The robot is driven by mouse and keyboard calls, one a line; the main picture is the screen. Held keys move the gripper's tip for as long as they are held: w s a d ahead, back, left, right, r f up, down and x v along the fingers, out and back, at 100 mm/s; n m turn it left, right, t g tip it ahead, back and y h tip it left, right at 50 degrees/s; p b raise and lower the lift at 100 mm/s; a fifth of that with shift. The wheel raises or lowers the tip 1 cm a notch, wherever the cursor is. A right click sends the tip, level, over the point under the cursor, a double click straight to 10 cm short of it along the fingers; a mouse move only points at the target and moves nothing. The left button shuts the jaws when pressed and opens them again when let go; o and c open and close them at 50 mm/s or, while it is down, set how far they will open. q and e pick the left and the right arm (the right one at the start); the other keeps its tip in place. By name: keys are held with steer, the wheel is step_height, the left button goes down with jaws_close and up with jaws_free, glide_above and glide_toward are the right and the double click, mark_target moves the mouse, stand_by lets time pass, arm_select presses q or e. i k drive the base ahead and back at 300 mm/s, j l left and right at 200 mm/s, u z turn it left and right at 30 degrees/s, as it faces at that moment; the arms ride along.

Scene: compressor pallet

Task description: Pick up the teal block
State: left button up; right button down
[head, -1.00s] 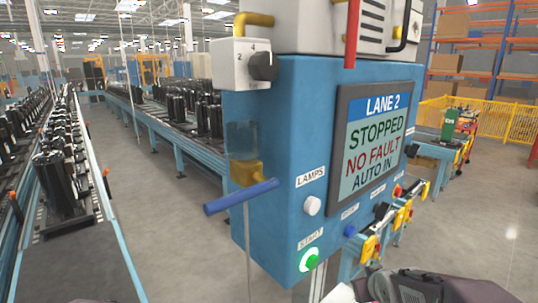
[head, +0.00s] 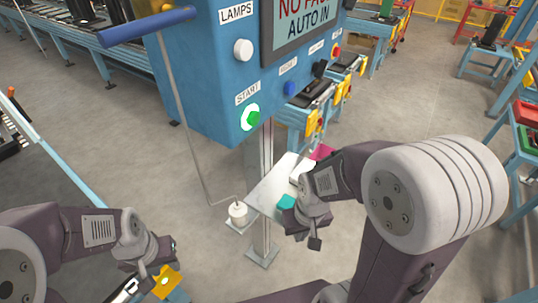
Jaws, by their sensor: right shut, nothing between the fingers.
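The teal block (head: 286,202) is a small piece at the front right edge of a small pale shelf (head: 268,190) on the control panel's post. My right gripper (head: 300,222) is right beside the block, just to its right and lower in the head view, and partly covers it. It is shut with nothing in it. I cannot tell whether it touches the block. My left gripper (head: 150,284) is at the lower left, far from the block. Its fingers are partly cut off and I cannot tell whether they are open.
The blue control panel (head: 200,75), with its lit green START button (head: 252,117), hangs above the shelf. A white item (head: 299,172) and a pink item (head: 322,152) are by the shelf. A yellow piece (head: 168,282) is by my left gripper.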

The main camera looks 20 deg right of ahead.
mark_target(287, 201)
steer(key=z, duration=1)
steer(key=i+l+z, duration=0.1)
steer(key=z, duration=0.3)
steer(key=i+l+z, duration=0.2)
steer(key=i, duration=0.25)
steer(key=i+l+z, duration=0.2)
steer(key=i+l, duration=0.15)
steer(key=i, duration=0.15)
steer(key=i+u, duration=0.1)
steer(key=u, duration=0.75)
steer(key=i+l+u, duration=0.1)
steer(key=u, duration=0.35)
steer(key=l+u, duration=0.15)
steer(key=u, duration=0.3)
steer(key=i+l+u, duration=0.1)
steer(key=u, duration=0.35)
steer(key=l+u, duration=0.15)
steer(key=u, duration=0.25)
